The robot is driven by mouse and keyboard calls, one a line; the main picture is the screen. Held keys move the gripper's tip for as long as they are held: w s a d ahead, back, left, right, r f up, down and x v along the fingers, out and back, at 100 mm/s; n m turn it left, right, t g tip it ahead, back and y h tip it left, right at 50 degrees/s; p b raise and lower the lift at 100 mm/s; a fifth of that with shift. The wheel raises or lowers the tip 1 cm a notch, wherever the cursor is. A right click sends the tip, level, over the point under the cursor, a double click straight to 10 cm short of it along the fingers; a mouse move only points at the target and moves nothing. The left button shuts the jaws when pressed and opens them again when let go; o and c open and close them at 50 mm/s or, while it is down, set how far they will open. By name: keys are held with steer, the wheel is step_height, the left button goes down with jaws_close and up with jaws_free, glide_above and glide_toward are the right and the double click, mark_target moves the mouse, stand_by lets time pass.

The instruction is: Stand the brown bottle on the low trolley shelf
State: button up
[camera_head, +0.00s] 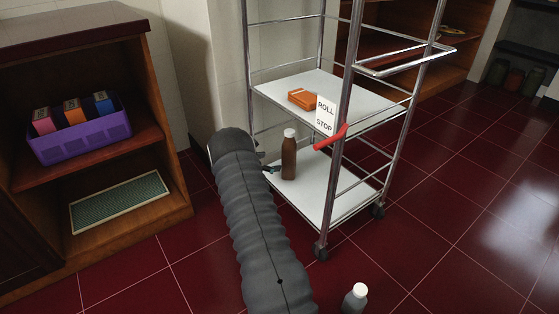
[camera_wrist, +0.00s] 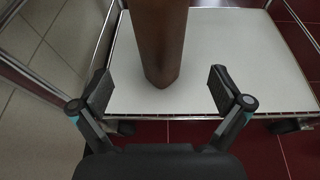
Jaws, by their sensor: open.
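The brown bottle (camera_head: 289,158) with a white cap stands upright on the low trolley shelf (camera_head: 345,203), near its left side. Its lower part (camera_wrist: 160,50) also shows in the wrist view, with its base over the white shelf (camera_wrist: 235,60). My gripper (camera_head: 268,168) is at the left of the bottle in the head view, partly hidden behind my arm. In the wrist view my gripper (camera_wrist: 158,90) is open, with one finger on each side of the bottle and a clear gap to both.
The trolley's upper shelf (camera_head: 370,104) holds an orange box (camera_head: 302,99). A red lever (camera_head: 330,138) and a sign (camera_head: 325,116) sit on the front post. Another bottle with a white cap (camera_head: 355,298) stands at the bottom. A purple crate (camera_head: 80,140) is in the left cabinet.

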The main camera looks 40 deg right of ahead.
steer(key=s+a+r+m+t+y, duration=0.1)
steer(key=s+a+r+m+y, duration=0.35)
steer(key=a+r, duration=0.75)
steer(key=s+a+r+m+y, duration=0.2)
steer(key=s+a+r+m, duration=0.45)
steer(key=a+r, duration=0.65)
steer(key=s+a+r+m+t+y, duration=0.3)
steer(key=s+a, duration=0.7)
steer(key=s, duration=0.3)
steer(key=s+a+r+m+t+y, duration=0.2)
steer(key=s+a+r+m+y, duration=0.1)
steer(key=s+a, duration=0.7)
steer(key=s+y, duration=0.1)
steer(key=s, duration=0.2)
steer(key=shift+a+r+t, duration=0.2)
steer(key=shift+a+t, duration=0.2)
